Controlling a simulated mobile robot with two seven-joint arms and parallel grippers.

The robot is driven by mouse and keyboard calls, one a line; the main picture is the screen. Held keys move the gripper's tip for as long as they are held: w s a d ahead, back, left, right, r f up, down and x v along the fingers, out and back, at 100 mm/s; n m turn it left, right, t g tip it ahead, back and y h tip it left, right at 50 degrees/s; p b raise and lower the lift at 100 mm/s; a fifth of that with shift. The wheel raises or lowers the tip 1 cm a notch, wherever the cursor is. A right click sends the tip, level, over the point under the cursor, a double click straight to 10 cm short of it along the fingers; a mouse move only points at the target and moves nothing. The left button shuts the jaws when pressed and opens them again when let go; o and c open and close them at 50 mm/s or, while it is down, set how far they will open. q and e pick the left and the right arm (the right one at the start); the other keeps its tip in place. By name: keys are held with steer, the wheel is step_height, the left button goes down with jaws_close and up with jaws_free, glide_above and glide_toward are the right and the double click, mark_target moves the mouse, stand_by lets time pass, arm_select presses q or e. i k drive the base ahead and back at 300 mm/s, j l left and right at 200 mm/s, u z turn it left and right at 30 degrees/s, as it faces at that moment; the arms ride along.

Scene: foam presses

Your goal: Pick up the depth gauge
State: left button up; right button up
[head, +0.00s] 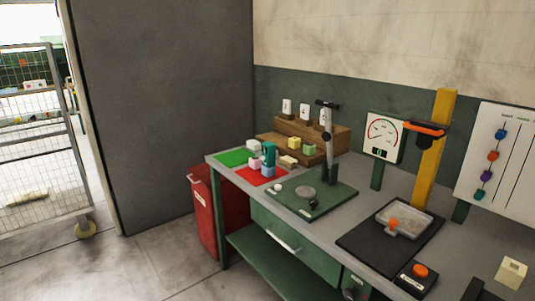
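I cannot tell for sure which thing is the depth gauge. An orange and black tool (425,131) sits across the yellow post (434,150) at the right of the bench. A panel with a round dial (382,133) stands on a green post behind the bench middle. Neither of my grippers shows in the head view.
The grey bench (330,222) carries a lever press (327,155) on a green base, green and red mats, a wooden step rack (285,148), and a metal tray (418,223) on a black mat. A red bin (205,212) stands left. Floor at left is clear.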

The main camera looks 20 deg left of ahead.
mark_target(269, 148)
steer(key=i+j, duration=0.2)
steer(key=j, duration=0.15)
steer(key=i+j+z, duration=0.1)
steer(key=j, duration=0.3)
steer(key=i+j, duration=0.2)
steer(key=j, duration=0.15)
steer(key=i+j+z, duration=0.1)
steer(key=j, duration=0.3)
steer(key=i+j, duration=0.25)
steer(key=j, duration=0.15)
steer(key=i+j+z, duration=0.1)
steer(key=j, duration=0.3)
steer(key=i+j, duration=0.15)
steer(key=j, duration=0.25)
steer(key=i+z, duration=0.05)
